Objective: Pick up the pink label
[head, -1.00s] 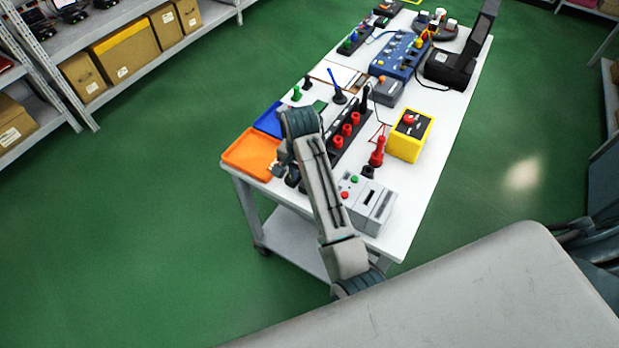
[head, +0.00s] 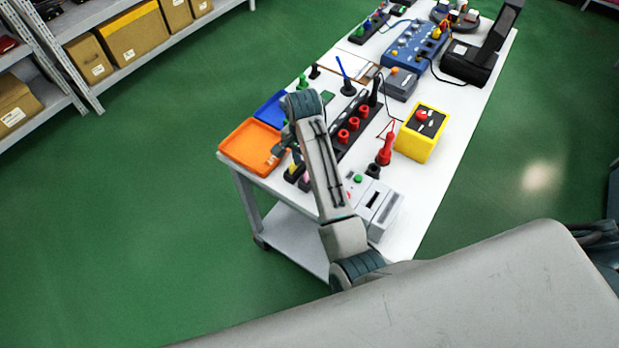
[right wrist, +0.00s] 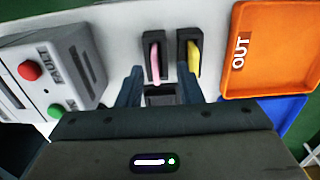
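The pink label (right wrist: 155,62) stands upright in a slot of a small black holder in the right wrist view. A yellow label (right wrist: 193,58) stands in a similar holder just right of it. My right gripper (right wrist: 161,88) is open and empty; its two dark fingers are spread on the near side of the holders, with the pink label between their directions. In the head view, my right gripper (head: 280,152) is over the table's near left corner, partly hidden by its own arm. The pink label (head: 306,178) is barely visible there beside the arm. My left gripper is not in view.
An orange tray (right wrist: 275,82) marked OUT lies right of the holders, with a blue tray (right wrist: 290,113) beside it. A grey box with red and green buttons (right wrist: 58,70) stands to the left. A black strip with red knobs and a yellow box (head: 422,140) stand farther along the table.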

